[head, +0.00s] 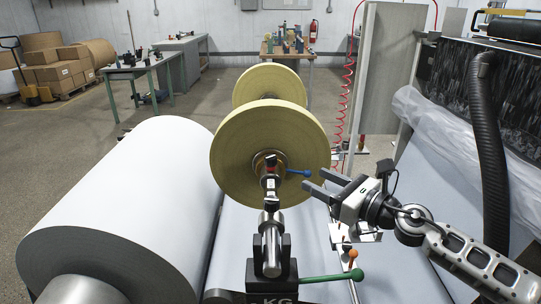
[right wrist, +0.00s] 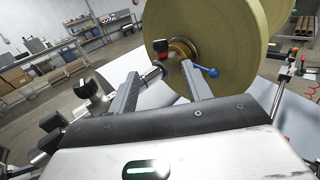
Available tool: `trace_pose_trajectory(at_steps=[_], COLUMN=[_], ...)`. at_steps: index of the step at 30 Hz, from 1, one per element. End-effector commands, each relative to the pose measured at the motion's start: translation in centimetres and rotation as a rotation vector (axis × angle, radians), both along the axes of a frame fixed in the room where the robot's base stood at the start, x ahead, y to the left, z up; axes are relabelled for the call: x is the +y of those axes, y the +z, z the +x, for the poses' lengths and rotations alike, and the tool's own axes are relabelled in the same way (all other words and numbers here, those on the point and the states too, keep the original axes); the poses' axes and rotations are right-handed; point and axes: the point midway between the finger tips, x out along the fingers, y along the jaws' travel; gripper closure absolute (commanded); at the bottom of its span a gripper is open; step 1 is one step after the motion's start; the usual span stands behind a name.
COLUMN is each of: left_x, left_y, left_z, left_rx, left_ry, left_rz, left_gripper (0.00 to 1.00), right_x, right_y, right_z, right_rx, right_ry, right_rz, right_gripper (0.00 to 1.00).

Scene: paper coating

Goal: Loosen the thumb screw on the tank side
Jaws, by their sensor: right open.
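A small black knob with a red part (head: 270,168) sits on the shaft collar in front of the near yellow roll (head: 240,150); it looks like a thumb screw, but I cannot tell whether it is the tank-side one. It also shows in the right wrist view (right wrist: 161,47), beyond the fingers. My right gripper (head: 313,181) is right of the knob, apart from it, with its fingers spread and empty, pointing toward the roll's hub. In the right wrist view its fingers (right wrist: 160,70) stand either side of the shaft end. My left gripper is not in view.
A blue-tipped lever (head: 300,172) juts from the hub close to my right fingers. A green-handled lever (head: 334,277) is below, by the black shaft support (head: 270,260). A large white roll (head: 120,205) fills the left. A black hose (head: 490,150) hangs at right.

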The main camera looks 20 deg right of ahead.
Motion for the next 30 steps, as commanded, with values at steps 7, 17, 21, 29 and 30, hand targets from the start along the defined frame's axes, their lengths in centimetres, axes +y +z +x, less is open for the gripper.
trace_pose_trajectory(at_steps=[7, 17, 21, 29, 30], left_x=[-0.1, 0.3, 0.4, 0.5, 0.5], left_y=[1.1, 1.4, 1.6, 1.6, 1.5], left_z=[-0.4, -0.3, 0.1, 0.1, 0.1], left_rx=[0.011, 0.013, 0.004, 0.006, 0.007], left_ry=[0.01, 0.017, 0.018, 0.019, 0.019], left_rz=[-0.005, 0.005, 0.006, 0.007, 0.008], left_gripper=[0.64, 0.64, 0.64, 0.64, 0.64], right_x=[1.6, 4.4, 5.4, 6.1, 6.1], right_y=[0.6, 0.3, 0.2, 0.1, 0.1], right_z=[3.7, 10.0, 12.0, 13.7, 13.7], right_rx=[-0.003, -0.002, 0.0, 0.001, 0.001], right_ry=[-0.001, 0.0, 0.001, 0.002, 0.002], right_rz=[0.006, 0.006, 0.004, 0.003, 0.002], right_gripper=[0.51, 0.51, 0.51, 0.51, 0.51])
